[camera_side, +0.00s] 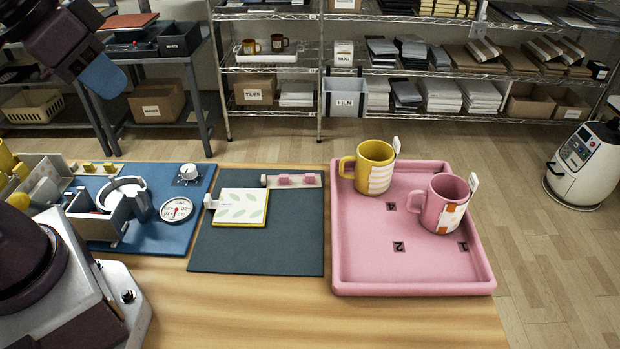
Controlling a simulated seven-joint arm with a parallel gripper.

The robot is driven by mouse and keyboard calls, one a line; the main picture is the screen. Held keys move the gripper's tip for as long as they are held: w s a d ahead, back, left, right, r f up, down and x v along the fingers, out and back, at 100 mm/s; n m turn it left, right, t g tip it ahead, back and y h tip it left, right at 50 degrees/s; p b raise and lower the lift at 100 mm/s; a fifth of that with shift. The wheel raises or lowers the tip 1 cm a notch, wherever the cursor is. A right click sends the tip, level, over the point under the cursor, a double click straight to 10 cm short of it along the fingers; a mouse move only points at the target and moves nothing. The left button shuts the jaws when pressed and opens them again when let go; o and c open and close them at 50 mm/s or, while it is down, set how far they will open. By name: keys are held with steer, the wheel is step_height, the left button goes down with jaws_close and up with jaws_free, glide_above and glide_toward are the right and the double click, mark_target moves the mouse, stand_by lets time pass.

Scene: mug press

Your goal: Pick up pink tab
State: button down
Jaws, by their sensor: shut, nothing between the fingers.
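My gripper (103,77) is high at the upper left, with blue fingertips pointing down and right. It is shut and empty, well away from the tabs.
A leaf-patterned sheet on a yellow-edged pad (240,207) lies just left of the tabs. A blue board with a mug press (122,205) and dial stands further left. A pink tray (410,281) at right holds a yellow mug (376,166) and a pink mug (443,204). The front table is clear.

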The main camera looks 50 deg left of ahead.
steer(key=c, duration=1.1)
jaws_free()
steer(key=shift+f, duration=0.1)
steer(key=m+g, duration=0.6)
steer(key=m, duration=0.2)
glide_above(306, 175)
step_height(306, 175, down, 22)
steer(key=r, duration=0.1)
steer(key=f, duration=0.7)
steer(key=shift+a+f, duration=0.3)
steer(key=shift+f, duration=0.05)
steer(key=shift+d+f, duration=0.15)
steer(key=shift+f, duration=1.2)
steer(key=shift+d+f, duration=0.1)
steer(key=shift+f, duration=1.25)
